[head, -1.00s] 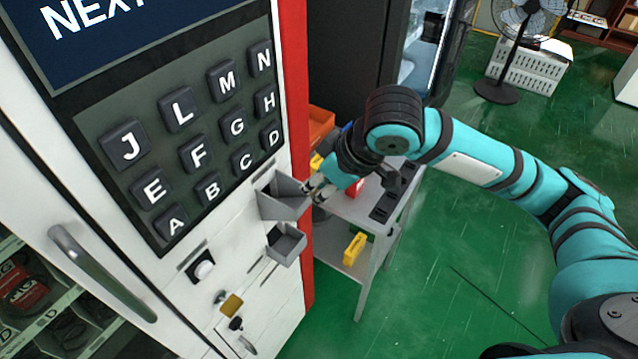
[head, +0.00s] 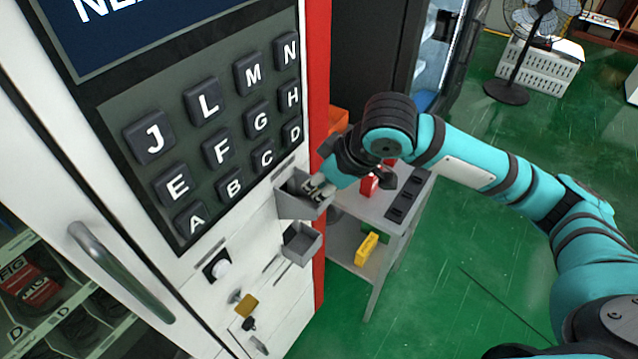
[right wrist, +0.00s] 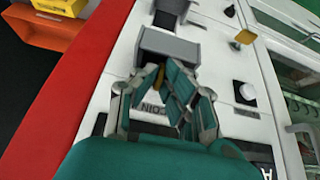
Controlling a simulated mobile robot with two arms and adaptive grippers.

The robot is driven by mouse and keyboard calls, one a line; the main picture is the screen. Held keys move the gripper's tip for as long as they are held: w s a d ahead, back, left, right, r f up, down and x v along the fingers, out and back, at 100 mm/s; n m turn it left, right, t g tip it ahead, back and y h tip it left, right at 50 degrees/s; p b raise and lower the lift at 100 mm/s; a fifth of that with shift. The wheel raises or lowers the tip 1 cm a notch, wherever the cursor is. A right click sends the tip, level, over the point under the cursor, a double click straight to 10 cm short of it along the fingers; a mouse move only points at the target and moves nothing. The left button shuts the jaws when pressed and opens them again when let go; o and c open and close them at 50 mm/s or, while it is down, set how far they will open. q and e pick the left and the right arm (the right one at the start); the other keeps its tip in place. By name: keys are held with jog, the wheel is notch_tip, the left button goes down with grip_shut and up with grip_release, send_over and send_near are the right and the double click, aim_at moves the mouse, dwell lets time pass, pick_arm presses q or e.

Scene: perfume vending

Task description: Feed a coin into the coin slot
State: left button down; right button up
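My right gripper (head: 315,188) is at the mouth of the upper grey tray (head: 292,207) on the front of the white vending machine. In the right wrist view the fingers (right wrist: 161,75) point at the grey tray (right wrist: 165,46), tips close together. A thin gold-brown thing (right wrist: 159,79), perhaps a coin, shows between the tips. I cannot tell whether they press on it. The printed word COIN (right wrist: 152,107) is partly hidden behind the fingers. I cannot make out the coin slot for certain. My left gripper is not in view.
A lower grey tray (head: 301,243), a white round button (head: 220,268) and a gold-coloured knob (head: 245,306) stick out of the machine front. A letter keypad (head: 222,150) is above. A grey cart (head: 402,222) stands right of the machine. Green floor is free further right.

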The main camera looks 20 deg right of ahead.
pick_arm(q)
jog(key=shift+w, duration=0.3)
pick_arm(e)
jog(key=o, duration=0.5)
jog(key=shift+r, duration=0.1)
jog(key=shift+c, duration=0.2)
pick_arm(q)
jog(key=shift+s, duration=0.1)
pick_arm(e)
jog(key=shift+s+d+r, duration=0.15)
jog(key=shift+r, duration=0.25)
jog(key=v, duration=1.1)
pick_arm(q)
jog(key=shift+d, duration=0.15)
pick_arm(e)
jog(key=shift+s, duration=0.1)
